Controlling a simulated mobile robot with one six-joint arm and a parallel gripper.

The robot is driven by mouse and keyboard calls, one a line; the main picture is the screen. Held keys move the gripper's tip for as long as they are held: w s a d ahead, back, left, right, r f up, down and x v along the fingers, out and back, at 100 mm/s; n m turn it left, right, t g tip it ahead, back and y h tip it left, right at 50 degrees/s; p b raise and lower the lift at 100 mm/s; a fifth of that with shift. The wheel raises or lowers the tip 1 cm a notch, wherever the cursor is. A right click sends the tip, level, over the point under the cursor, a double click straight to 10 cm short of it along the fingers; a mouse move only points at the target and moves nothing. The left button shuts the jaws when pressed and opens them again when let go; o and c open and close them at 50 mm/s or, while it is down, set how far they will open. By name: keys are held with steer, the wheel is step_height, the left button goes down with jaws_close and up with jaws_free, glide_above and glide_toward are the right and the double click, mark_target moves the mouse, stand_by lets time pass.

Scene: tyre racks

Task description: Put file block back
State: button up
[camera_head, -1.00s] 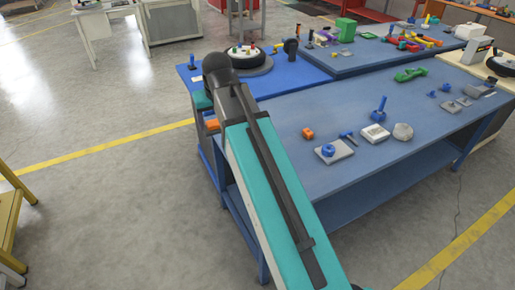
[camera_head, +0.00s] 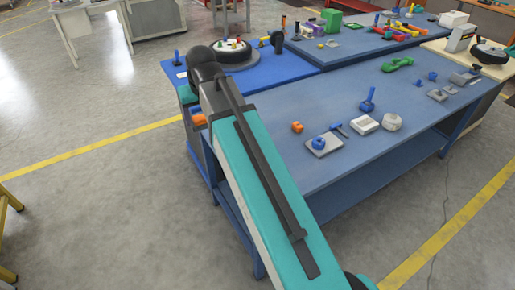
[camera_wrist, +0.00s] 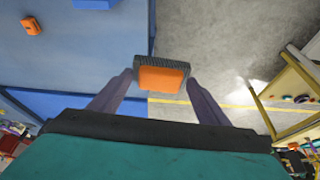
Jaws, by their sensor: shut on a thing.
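The file block, a dark grey block with an orange face (camera_wrist: 163,79), sits between the two finger tips of my gripper (camera_wrist: 159,82) in the wrist view. My gripper is shut on it and holds it beyond the blue table's edge, with floor showing behind. In the head view my arm hides most of the gripper. An orange patch (camera_head: 198,120) shows left of my arm by the table's left end and appears to be the held block.
A blue table (camera_head: 350,160) carries a small orange piece (camera_head: 297,127), a grey plate with a blue knob (camera_head: 322,145), a white box (camera_head: 365,124) and several tools. A brighter blue table with a tyre (camera_head: 232,55) stands behind. Open floor (camera_head: 90,190) lies left.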

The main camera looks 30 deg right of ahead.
steer(key=s+f, duration=0.5)
steer(key=f, duration=0.1)
steer(key=shift+s+f, duration=0.15)
steer(key=shift+f, duration=0.15)
steer(key=shift+a, duration=0.1)
stand_by(0.3)
